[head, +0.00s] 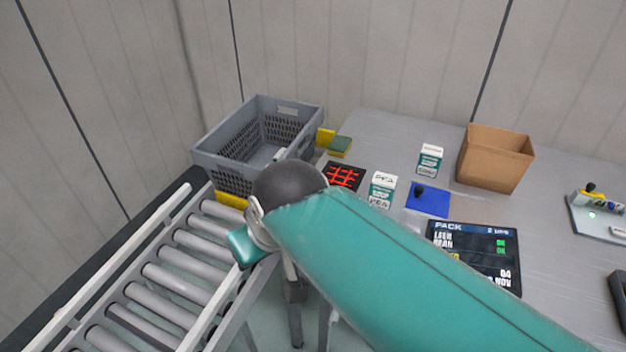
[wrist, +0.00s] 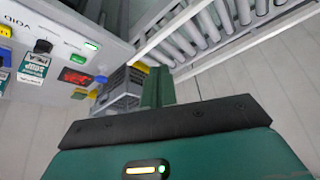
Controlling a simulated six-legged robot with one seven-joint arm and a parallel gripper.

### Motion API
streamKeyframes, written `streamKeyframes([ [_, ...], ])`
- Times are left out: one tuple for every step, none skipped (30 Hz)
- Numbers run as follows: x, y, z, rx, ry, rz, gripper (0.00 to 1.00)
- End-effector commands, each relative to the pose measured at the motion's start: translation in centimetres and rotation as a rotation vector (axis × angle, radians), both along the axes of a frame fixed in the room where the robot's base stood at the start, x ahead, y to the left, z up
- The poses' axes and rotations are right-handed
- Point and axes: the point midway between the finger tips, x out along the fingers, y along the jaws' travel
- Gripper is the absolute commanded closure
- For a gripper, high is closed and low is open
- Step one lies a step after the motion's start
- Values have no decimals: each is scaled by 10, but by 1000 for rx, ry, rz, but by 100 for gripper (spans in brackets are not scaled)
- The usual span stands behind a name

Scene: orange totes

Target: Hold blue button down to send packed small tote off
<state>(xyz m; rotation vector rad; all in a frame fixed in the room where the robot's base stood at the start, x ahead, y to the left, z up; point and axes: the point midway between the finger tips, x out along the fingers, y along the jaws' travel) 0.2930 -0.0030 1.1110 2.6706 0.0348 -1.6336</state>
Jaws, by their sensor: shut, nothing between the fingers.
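A grey tote (head: 225,172) with slotted walls stands at the far end of the roller conveyor, with a small pale item inside. It also shows in the wrist view (wrist: 122,92). A small blue, button-like spot (wrist: 101,79) shows in the wrist view, beside a red-lit patch (wrist: 75,76) and close to the tote. I cannot make it out in the head view, where my arm covers part of the table edge. My gripper (wrist: 158,88) has its green fingers together and empty. In the picture they are right of the blue spot, apart from it; their distance is unclear.
The roller conveyor (head: 175,275) runs along the left. The grey table holds a red grid (head: 344,176), white-green cartons (head: 382,188), a blue pad (head: 428,203), a PACK screen (head: 480,255) and a cardboard box (head: 492,160). A wall stands behind.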

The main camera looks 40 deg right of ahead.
Motion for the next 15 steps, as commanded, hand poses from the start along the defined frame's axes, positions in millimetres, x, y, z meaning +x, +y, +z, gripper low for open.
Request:
streamKeyframes([
  [5, -6, 0, 5, 18, 9, 100],
  [10, -9, 1, 8, 29, 22, 100],
  [18, -14, 1, 15, 45, 43, 100],
  [25, -19, 2, 21, 55, 61, 100],
  [33, -25, 2, 30, 66, 81, 100],
  [43, -33, 2, 44, 76, 109, 100],
  [52, -40, 2, 55, 82, 132, 100],
  [61, -48, 1, 67, 83, 155, 100],
  [72, -60, 1, 81, 81, 184, 100],
  [80, -69, 0, 93, 77, 208, 100],
  [89, -79, -1, 104, 70, 231, 100],
  [99, -93, -2, 117, 55, 260, 100],
  [107, -105, -4, 127, 42, 280, 100],
  [114, -117, -6, 137, 28, 301, 100],
  [124, -134, -8, 144, 4, 329, 100],
])
